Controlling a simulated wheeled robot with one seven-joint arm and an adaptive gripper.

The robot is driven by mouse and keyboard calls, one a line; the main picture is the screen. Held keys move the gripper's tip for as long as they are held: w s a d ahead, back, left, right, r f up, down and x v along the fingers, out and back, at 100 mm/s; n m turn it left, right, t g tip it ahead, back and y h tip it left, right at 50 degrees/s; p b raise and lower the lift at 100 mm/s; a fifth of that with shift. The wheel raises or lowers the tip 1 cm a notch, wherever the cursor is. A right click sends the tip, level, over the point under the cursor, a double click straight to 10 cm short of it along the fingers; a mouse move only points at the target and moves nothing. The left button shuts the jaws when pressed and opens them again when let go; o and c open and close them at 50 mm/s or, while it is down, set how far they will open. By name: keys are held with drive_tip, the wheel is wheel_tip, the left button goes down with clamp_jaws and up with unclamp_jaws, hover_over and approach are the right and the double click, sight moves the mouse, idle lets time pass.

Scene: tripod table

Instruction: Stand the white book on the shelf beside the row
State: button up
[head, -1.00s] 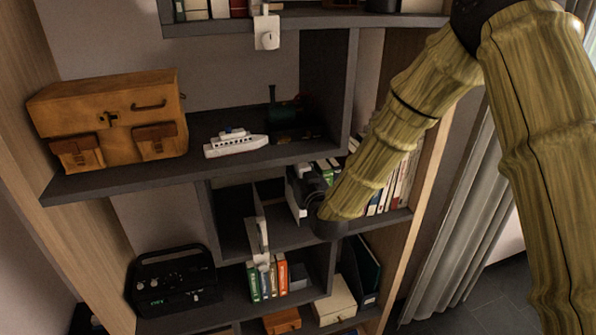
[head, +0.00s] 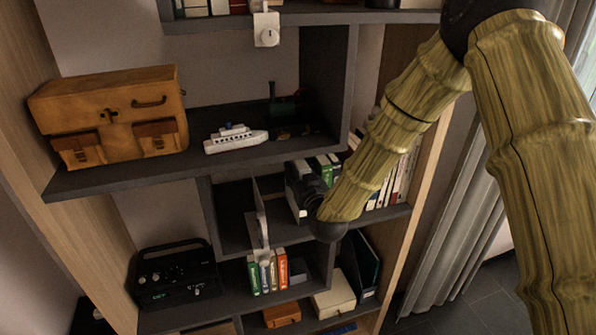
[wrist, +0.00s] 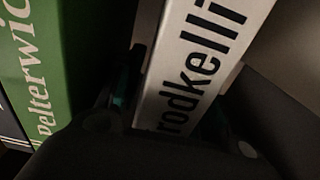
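The white book (wrist: 195,65), with dark lettering on its spine, fills the middle of the wrist view, tilted in that picture. My gripper (wrist: 172,118) has one finger on each side of it and appears closed on it. A green book (wrist: 40,60) is nearest in the wrist view, with a dark gap and one finger between. The book's base contact is hidden.
A thin upright divider (head: 262,215) stands left of the white book, with open shelf between. The shelf above (head: 200,165) holds an orange case (head: 110,115) and a white toy ship (head: 235,138). A black radio (head: 175,275) and small books (head: 267,275) sit below.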

drive_tip(key=shift+s+r, duration=0.1)
drive_tip(key=b+v, duration=0.4)
drive_tip(key=v, duration=0.8)
drive_tip(key=shift+b, duration=0.3)
drive_tip(key=s+d+f+m+g+h, duration=0.1)
drive_tip(key=s+d+f+g, duration=0.3)
drive_tip(key=f, duration=0.6)
drive_tip(key=s+d+f+g+h, duration=0.15)
drive_tip(key=s+f, duration=0.35)
drive_tip(key=f, duration=0.5)
drive_tip(key=s+d+f+m+g+h, duration=0.1)
drive_tip(key=s+d+f+g, duration=0.3)
drive_tip(key=f, duration=0.6)
drive_tip(key=s+d+f+g, duration=0.2)
drive_tip(key=s+f, duration=0.3)
drive_tip(key=s, duration=0.4)
drive_tip(key=s+d+f+m+g+h, duration=0.1)
drive_tip(key=s+d+f+g, duration=0.2)
drive_tip(key=s, duration=0.6)
drive_tip(key=s+d+f+m+g+h, duration=0.1)
drive_tip(key=s+d+f, duration=0.3)
drive_tip(key=s, duration=0.5)
wheel_tip(320, 180, down, 3)
drive_tip(key=shift+d+r+g, duration=0.15)
drive_tip(key=shift+d+g, duration=0.1)
drive_tip(key=shift+g, duration=0.6)
